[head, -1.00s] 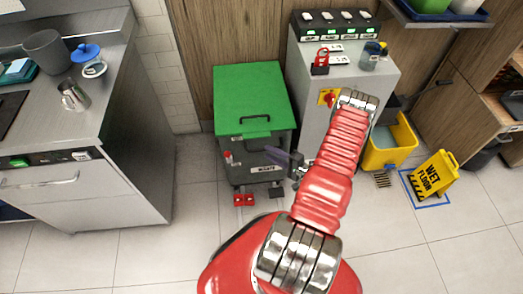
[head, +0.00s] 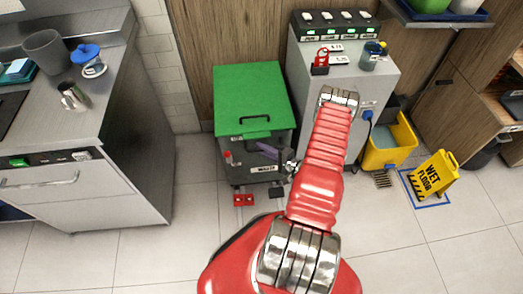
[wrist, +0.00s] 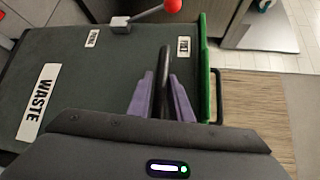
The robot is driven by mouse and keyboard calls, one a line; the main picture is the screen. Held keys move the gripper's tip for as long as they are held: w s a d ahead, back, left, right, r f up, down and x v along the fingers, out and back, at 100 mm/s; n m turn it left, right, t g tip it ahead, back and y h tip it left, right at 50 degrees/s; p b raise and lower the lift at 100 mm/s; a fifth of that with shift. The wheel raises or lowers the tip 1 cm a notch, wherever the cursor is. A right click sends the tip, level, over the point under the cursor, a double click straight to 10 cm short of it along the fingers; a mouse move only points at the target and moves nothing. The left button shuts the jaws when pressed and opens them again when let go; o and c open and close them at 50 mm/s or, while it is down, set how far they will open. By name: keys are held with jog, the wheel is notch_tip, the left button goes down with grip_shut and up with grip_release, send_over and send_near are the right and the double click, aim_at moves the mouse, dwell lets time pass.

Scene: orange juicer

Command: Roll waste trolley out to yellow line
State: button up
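The waste trolley is a dark grey bin with a green lid (head: 250,90) and a white WASTE label (head: 264,169), standing against the wood wall. A lever with a red knob (wrist: 173,5) is on its front, and red pedals (head: 243,199) show at its foot. My gripper (head: 266,150) is at the trolley's front, right of centre. In the wrist view, the purple fingers of my gripper (wrist: 163,88) stand apart on either side of the black handle bar (wrist: 164,65). They look open, with small gaps beside the bar. I see no yellow line on the floor.
A grey cabinet (head: 380,85) stands close at the trolley's right. A steel counter (head: 110,110) is at the left. A yellow bucket (head: 385,155) and a wet floor sign (head: 436,173) are further right. The tiled floor (head: 165,255) in front is clear beside my body.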

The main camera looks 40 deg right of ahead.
grip_shut()
